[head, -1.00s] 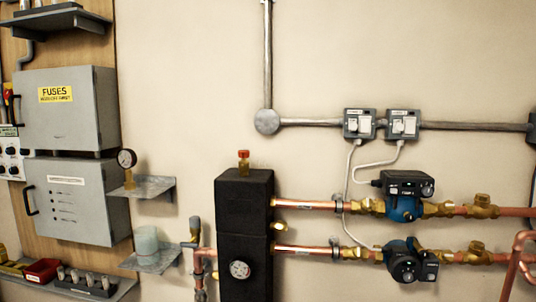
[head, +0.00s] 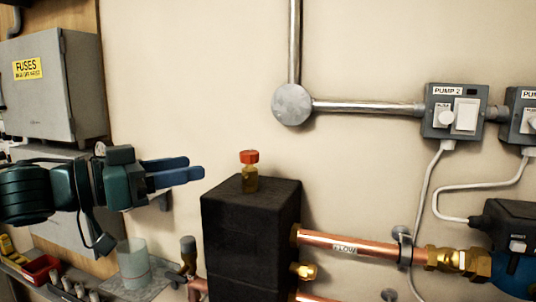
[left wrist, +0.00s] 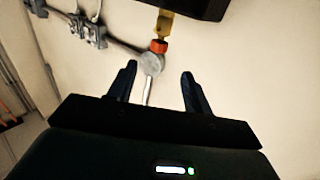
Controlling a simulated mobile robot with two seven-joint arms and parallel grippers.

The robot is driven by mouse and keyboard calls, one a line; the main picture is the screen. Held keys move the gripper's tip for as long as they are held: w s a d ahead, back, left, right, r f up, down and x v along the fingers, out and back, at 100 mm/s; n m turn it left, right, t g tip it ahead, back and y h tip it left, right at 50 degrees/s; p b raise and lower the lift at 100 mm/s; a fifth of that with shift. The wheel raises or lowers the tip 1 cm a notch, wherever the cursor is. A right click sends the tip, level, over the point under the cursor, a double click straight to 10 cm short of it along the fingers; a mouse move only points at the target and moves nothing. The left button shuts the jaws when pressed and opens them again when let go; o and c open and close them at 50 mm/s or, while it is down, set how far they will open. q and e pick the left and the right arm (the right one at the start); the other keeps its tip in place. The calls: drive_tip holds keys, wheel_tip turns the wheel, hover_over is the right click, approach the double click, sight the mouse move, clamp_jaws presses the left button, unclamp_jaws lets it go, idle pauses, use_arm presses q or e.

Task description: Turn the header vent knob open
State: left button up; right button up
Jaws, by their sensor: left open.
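The header vent knob (head: 249,157) is a small red-orange cap on a brass stem, upright on top of the black header block (head: 250,235). My left gripper (head: 190,171) comes in from the left in the head view, with blue fingers pointing right toward the knob. It is open and empty, apart from the knob, to its left. In the left wrist view the red knob (left wrist: 159,46) shows beyond and between the two spread fingertips (left wrist: 160,72), with the block upside down above it. My right gripper is not in view.
Copper pipe (head: 350,245) leaves the block to the right. A conduit junction (head: 292,104) and a pump switch box (head: 454,112) are on the wall. A grey fuse box (head: 45,85) and a shelf with a clear cup (head: 133,262) stand left. The space above the knob is clear.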

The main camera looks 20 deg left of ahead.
sight(241, 157)
use_arm(q)
drive_tip(key=p+x, duration=0.7)
drive_tip(key=x, duration=0.4)
drive_tip(key=shift+w+d+r, duration=0.15)
drive_tip(key=shift+d+r, duration=0.05)
drive_tip(key=shift+w+d, duration=0.15)
drive_tip(key=shift+w, duration=0.1)
drive_tip(key=shift+w+d+f, duration=0.15)
drive_tip(key=shift+w, duration=0.15)
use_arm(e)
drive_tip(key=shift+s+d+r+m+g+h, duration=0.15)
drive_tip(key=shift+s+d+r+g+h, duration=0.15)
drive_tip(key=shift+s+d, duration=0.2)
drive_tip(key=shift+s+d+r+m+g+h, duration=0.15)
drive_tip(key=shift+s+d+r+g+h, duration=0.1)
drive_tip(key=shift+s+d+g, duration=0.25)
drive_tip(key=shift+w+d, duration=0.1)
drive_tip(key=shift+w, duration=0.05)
